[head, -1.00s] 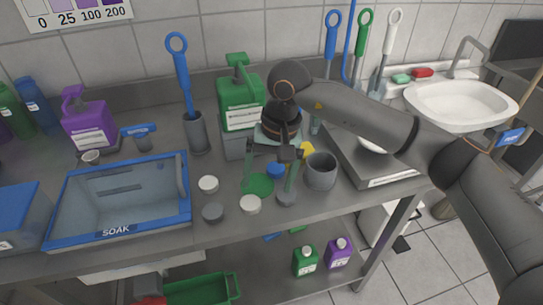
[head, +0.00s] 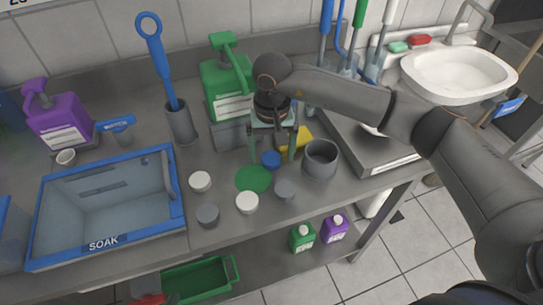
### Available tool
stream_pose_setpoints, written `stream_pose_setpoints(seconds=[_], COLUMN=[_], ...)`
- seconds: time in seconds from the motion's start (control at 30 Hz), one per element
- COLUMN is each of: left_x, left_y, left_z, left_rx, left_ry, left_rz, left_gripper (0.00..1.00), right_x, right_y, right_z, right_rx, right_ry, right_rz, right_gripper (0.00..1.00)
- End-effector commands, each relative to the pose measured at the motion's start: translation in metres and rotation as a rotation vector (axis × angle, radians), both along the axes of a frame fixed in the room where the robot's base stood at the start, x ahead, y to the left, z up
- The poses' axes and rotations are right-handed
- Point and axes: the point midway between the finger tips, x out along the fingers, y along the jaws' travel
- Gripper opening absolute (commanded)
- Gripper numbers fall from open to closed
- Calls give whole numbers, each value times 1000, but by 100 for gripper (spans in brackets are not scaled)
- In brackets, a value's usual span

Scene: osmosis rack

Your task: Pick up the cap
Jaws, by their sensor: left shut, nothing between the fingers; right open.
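Several small round caps lie on the steel bench: a blue cap (head: 271,160), a white cap (head: 200,181), another white cap (head: 247,202), a grey cap (head: 208,214) and another grey cap (head: 285,190). A flat green disc (head: 253,179) lies among them. I cannot tell which one is the task's cap. My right gripper (head: 272,154) points down with its fingers apart, empty, around or just above the area of the blue cap; its height above the bench is unclear. My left gripper is not in view.
A grey cup (head: 320,160) and a yellow sponge (head: 302,138) are close right of my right gripper. A green bottle (head: 228,85) stands behind it. A blue-rimmed SOAK basin (head: 180,215) is at left, and a sink (head: 450,85) at far right.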

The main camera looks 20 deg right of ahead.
Motion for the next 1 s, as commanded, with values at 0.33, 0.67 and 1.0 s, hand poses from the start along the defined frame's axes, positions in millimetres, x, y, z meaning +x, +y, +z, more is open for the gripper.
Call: stream_pose_setpoints(seconds=[0.33,0.67,1.0], left_x=[0,2,2], left_y=[0,0,0], left_z=[1,2,2], left_rx=[1,0,0], left_ry=[-1,-3,-4], left_rz=[-1,-1,0], left_gripper=[0,0,0], right_x=[0,0,0], right_y=[0,0,0], right_z=[-10,-10,-9], right_rx=[0,1,1], right_ry=[0,0,0], right_rz=[1,1,1], right_gripper=[92,55,17])
